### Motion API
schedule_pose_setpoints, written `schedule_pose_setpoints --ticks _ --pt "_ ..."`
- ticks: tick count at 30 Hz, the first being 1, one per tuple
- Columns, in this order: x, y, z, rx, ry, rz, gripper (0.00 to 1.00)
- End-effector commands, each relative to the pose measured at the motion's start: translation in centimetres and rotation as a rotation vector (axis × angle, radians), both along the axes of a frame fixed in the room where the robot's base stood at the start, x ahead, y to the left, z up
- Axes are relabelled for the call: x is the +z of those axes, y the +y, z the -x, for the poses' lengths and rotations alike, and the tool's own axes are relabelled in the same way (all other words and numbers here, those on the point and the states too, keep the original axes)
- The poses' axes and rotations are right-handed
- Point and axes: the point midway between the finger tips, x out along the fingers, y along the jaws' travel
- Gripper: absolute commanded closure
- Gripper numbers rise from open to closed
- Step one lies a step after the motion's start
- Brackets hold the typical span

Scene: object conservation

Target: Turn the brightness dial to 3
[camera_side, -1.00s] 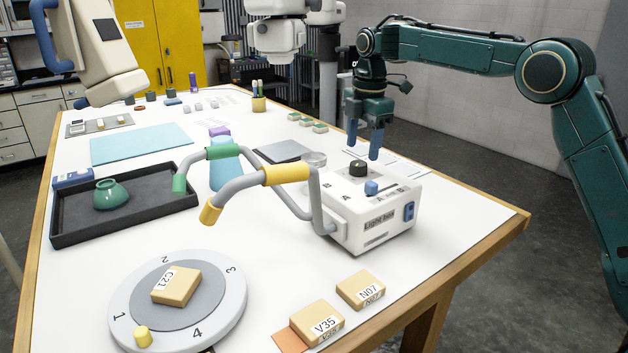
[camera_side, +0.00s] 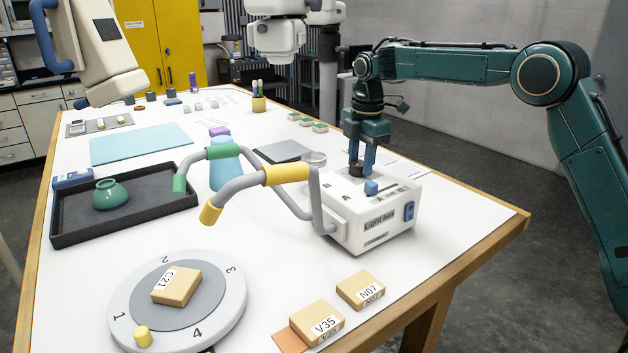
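The white light box (camera_side: 372,232) stands on the right part of the table. Its black dial (camera_side: 356,171) is on top, towards the back, and is partly hidden by my gripper. I cannot read a number or pointer on it. My gripper (camera_side: 361,168) points straight down, with its blue fingertips at the dial's height. One finger is on the left and one on the right, close around or just behind the dial. I cannot tell whether they touch it. A blue slider knob (camera_side: 371,187) sits in front of the dial on the box top.
A numbered turntable (camera_side: 230,312) carries block C21 (camera_side: 176,286). Blocks V35 (camera_side: 317,322) and N07 (camera_side: 361,290) lie in front.

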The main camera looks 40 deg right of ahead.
Motion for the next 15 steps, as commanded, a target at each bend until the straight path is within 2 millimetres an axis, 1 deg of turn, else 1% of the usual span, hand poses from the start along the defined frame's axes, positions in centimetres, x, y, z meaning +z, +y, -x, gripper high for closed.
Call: schedule_pose_setpoints --ticks 8,15 --pt "0.04 0.0 0.03 -0.014 0.001 0.0 0.86" --pt "0.05 0.03 0.04 -0.091 0.0 0.001 0.86"
